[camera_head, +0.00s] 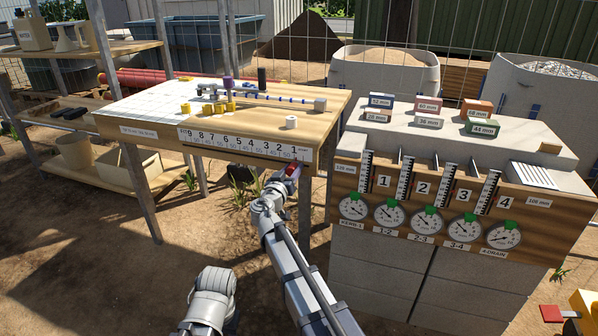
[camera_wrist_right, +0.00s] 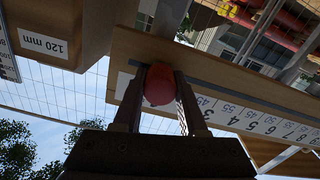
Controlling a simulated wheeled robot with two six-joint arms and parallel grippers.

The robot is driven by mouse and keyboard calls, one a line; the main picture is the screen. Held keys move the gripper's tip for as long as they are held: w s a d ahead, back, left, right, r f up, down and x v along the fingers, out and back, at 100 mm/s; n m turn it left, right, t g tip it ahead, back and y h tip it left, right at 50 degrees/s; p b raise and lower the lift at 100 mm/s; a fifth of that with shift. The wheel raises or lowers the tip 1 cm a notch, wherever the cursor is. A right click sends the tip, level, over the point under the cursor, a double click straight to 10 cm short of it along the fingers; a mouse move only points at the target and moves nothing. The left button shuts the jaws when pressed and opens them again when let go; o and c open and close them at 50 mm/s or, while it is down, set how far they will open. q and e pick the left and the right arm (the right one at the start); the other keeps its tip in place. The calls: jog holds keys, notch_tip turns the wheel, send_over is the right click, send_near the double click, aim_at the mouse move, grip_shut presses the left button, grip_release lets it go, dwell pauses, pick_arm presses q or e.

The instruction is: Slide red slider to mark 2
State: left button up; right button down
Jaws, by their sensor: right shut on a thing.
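The red slider (camera_head: 293,170) shows as a small red spot at the right end of the number strip (camera_head: 240,146), just below the 1. The strip runs along the front edge of the wooden table, from 9 at the left to 1 at the right, with 2 just left of the 1. My right gripper (camera_head: 287,177) is at the slider. In the right wrist view the red rounded knob (camera_wrist_right: 160,84) is between the two fingers of my gripper (camera_wrist_right: 161,103), which are shut on it. My left gripper is not in view.
The wooden table (camera_head: 165,171) carries a white grid, yellow pieces and a blue-beaded rod. Right of it, a block stand (camera_head: 450,255) holds several dials and rulers, with a gap between. A 120 mm plate (camera_wrist_right: 42,44) shows in the wrist view.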

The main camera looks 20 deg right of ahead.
jog(key=w+a, duration=0.1)
jog(key=a, duration=0.1)
jog(key=w+a, duration=0.2)
jog(key=a, duration=0.1)
jog(key=shift+w, duration=0.2)
jog(key=shift+d, duration=0.15)
jog(key=shift+c, duration=2.3)
grip_release()
jog(key=shift+s, duration=0.1)
send_near(280, 161)
jog(key=shift+s+a, duration=0.5)
jog(key=shift+s, duration=0.05)
